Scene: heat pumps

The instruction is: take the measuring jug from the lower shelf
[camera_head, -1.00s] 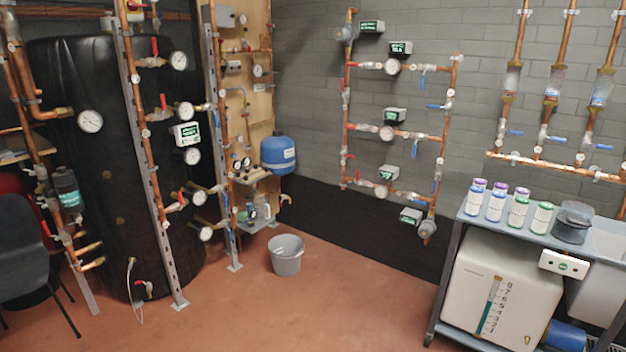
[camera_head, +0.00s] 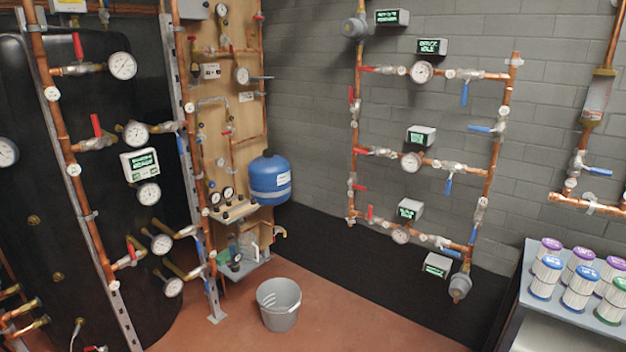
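A small grey lower shelf (camera_head: 246,270) sticks out low on the wooden panel, left of the middle of the head view. Several small items stand crowded on it. A pale, clear-looking vessel (camera_head: 251,245) among them may be the measuring jug, but it is too small and partly covered to be sure. A dark item (camera_head: 235,262) stands in front of it on the left. Neither of my grippers is in view.
A grey bucket (camera_head: 279,305) stands on the red floor below the shelf. A blue tank (camera_head: 270,180) hangs above it. Pipes with gauges flank the shelf on the left. A table with capped canisters (camera_head: 581,286) stands at the right. Floor right of the bucket is clear.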

